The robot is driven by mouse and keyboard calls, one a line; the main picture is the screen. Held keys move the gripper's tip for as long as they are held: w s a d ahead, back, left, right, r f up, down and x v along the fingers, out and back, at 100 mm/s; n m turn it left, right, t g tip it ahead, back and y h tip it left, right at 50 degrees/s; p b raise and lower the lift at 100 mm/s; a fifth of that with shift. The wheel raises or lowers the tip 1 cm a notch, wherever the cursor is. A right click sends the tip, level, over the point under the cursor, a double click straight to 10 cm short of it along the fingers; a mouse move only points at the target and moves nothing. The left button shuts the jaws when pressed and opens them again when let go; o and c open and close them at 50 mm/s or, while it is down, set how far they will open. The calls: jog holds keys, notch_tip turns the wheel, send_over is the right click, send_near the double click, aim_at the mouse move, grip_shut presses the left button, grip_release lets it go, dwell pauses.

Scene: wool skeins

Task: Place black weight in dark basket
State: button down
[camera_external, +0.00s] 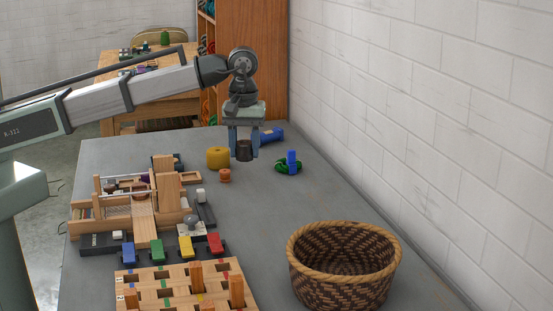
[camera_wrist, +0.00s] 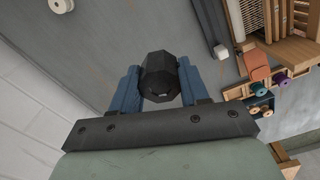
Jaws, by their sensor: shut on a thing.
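The black weight (camera_external: 244,150) is a small dark faceted piece. My gripper (camera_external: 243,146) is shut on it, with one blue finger on each side. In the wrist view the black weight (camera_wrist: 160,76) sits between the fingertips of my gripper (camera_wrist: 160,86). In the external view it appears held above the far part of the grey table; its exact height is hard to tell. The dark basket (camera_external: 302,268), woven in brown and black with a tan rim, stands at the near right of the table. Its visible inside looks empty. It does not show in the wrist view.
A yellow skein (camera_external: 217,158) and a small orange spool (camera_external: 224,175) lie left of my gripper. A green skein with a blue piece (camera_external: 290,164) lies to its right. A wooden loom (camera_external: 143,210) and pegboard (camera_external: 180,292) fill the left. The white wall (camera_external: 420,120) borders the right.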

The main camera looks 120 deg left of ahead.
jog(key=w+d, duration=0.3)
jog(key=w, duration=0.6)
jog(key=w+d, duration=0.2)
jog(key=w, duration=0.6)
jog(key=m, duration=0.1)
send_over(333, 274)
notch_tip(333, 274, down, 5)
jog(key=shift+f, duration=5.1)
jog(key=shift+f, duration=0.15)
jog(key=c, duration=0.6)
grip_release()
jog(key=shift+o, duration=0.2)
notch_tip(333, 274, up, 12)
